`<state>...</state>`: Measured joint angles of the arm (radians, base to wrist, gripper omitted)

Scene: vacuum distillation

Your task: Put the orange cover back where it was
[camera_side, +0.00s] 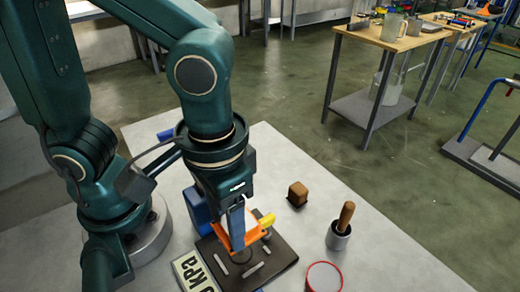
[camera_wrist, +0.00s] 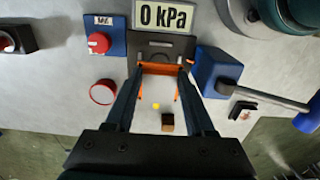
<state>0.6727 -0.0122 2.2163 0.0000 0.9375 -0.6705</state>
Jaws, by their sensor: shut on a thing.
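The orange cover (camera_side: 236,243) is an angular piece held at the tip of my gripper (camera_side: 238,236) in the side view. In the wrist view the orange cover (camera_wrist: 161,69) spans the space between the two fingers of my gripper (camera_wrist: 162,76). My gripper points down and is shut on the cover. The cover is over or at a dark flat plate (camera_side: 272,268), which also shows in the wrist view (camera_wrist: 160,42). I cannot tell if the cover touches it. A yellow part (camera_side: 267,220) shows beside the cover.
A "0 kPa" display (camera_wrist: 164,16) lies beside the plate. A blue box with red knob (camera_wrist: 98,42) and another blue box (camera_wrist: 215,70) stand close. A brown cube (camera_side: 297,193), a cup with wooden-handled tool (camera_side: 339,238) and a red-rimmed dish (camera_side: 325,277) stand right.

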